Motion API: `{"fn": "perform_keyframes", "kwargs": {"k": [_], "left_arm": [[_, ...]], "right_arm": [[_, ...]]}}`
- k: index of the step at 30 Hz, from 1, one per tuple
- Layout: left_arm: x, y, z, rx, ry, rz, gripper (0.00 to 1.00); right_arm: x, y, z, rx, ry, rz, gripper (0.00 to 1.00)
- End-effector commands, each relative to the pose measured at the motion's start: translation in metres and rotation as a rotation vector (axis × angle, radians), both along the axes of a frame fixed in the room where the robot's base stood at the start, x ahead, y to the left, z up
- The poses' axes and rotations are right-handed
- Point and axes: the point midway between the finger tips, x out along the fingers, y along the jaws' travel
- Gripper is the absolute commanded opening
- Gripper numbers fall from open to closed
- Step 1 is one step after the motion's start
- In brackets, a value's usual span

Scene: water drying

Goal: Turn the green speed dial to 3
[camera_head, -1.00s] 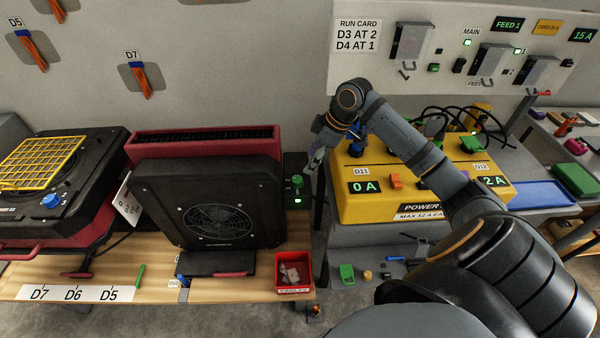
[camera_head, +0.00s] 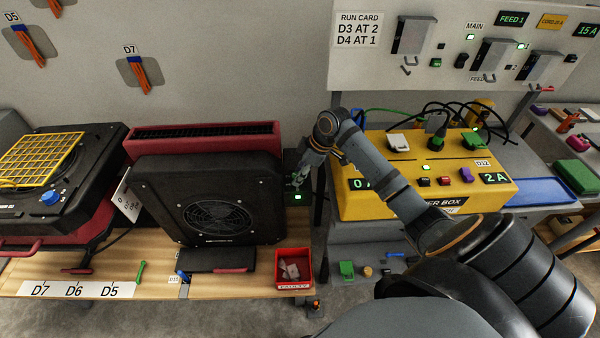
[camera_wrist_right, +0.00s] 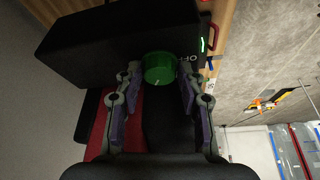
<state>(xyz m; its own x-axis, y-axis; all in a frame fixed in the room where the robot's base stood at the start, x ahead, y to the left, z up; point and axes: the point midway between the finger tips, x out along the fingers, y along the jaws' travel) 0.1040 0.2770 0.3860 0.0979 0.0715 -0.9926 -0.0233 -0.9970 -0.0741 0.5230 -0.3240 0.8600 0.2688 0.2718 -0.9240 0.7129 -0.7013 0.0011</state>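The green speed dial (camera_wrist_right: 159,68) is a round knob with a pale mark, on a dark housing in the right wrist view. Letters beside it are partly covered. My right gripper (camera_wrist_right: 159,74) is open, with one finger on each side of the dial. I cannot tell whether either finger touches it. In the head view my right gripper (camera_head: 299,178) is at the right side of the black fan unit (camera_head: 215,205), just above a lit green indicator (camera_head: 298,196), and covers the dial. My left gripper is not in view.
A yellow power box (camera_head: 375,206) with plugs and cables stands right of the gripper, under my right arm. A red bin (camera_head: 293,283) sits at the wooden bench's front right corner. Another dryer with a yellow grille (camera_head: 40,158) stands at the left.

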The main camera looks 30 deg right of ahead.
Motion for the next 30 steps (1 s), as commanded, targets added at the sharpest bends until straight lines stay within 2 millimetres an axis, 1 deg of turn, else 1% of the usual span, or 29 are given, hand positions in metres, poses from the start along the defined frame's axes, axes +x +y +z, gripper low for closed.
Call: {"fn": "perform_keyframes", "kwargs": {"k": [1,6,7,13,17,23,30], "left_arm": [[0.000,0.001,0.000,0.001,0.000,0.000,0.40],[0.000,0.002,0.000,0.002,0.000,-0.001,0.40],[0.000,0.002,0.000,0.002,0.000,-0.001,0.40],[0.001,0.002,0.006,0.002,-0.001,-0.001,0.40],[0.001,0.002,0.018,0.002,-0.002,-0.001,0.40],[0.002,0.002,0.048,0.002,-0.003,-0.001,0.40],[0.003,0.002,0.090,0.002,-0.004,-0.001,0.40]], "right_arm": [[0.000,0.000,0.000,0.000,0.000,0.000,0.28],[0.000,0.000,0.000,0.000,0.000,0.000,0.05],[0.000,0.000,0.000,0.000,0.000,0.000,0.04],[-0.001,0.000,0.002,0.001,0.002,-0.019,0.04],[-0.001,0.001,0.004,0.003,0.002,-0.063,0.04],[-0.003,0.003,0.008,0.003,0.004,-0.198,0.04],[-0.004,0.005,0.009,0.004,0.005,-0.421,0.04]]}}
